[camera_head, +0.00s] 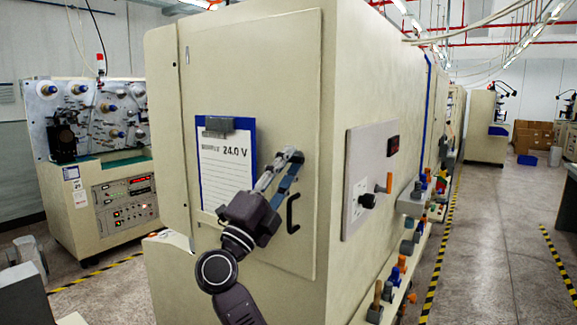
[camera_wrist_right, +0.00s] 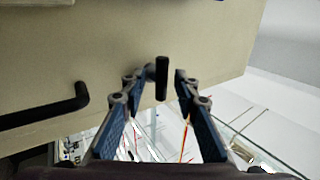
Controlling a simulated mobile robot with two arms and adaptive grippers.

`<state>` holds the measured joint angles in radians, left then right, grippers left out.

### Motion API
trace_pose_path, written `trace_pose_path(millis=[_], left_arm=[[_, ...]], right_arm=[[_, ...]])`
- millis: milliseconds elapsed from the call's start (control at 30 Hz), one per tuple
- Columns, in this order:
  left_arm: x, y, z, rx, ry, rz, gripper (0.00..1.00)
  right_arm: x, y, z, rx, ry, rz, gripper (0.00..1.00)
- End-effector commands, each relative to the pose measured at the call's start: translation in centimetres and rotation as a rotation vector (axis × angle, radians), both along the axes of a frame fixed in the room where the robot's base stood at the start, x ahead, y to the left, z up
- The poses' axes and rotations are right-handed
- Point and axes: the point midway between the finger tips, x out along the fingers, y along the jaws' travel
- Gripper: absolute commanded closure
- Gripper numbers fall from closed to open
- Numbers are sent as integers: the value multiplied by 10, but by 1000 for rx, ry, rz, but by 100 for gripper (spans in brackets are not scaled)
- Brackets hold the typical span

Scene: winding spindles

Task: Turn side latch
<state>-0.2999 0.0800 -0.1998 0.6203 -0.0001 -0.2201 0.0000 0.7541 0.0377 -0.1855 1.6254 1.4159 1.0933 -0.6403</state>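The side latch is a small black T-shaped handle (camera_wrist_right: 162,78) on the beige cabinet panel, seen in the right wrist view. My right gripper (camera_wrist_right: 158,86) is open there, with one finger on each side of the latch and a gap showing to both. I cannot tell how deep the latch sits between the fingertips. In the head view my right gripper (camera_head: 291,157) is at the right part of the panel door (camera_head: 268,65), and its fingers hide the latch. My left gripper is not in view.
A black C-shaped pull handle (camera_head: 292,213) is just below my right gripper. A clipboard (camera_head: 226,165) reading 24.0 V hangs left of it. A control plate (camera_head: 371,172) with a black knob (camera_head: 367,201) is around the corner. Floor at right is open.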

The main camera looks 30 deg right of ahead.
Motion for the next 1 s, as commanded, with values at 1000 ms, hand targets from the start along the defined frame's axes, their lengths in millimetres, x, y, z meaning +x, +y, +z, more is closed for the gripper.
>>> trace_pose_path(millis=[1000], left_arm=[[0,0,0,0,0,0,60]], right_arm=[[-37,93,-67,1,0,0,72]])
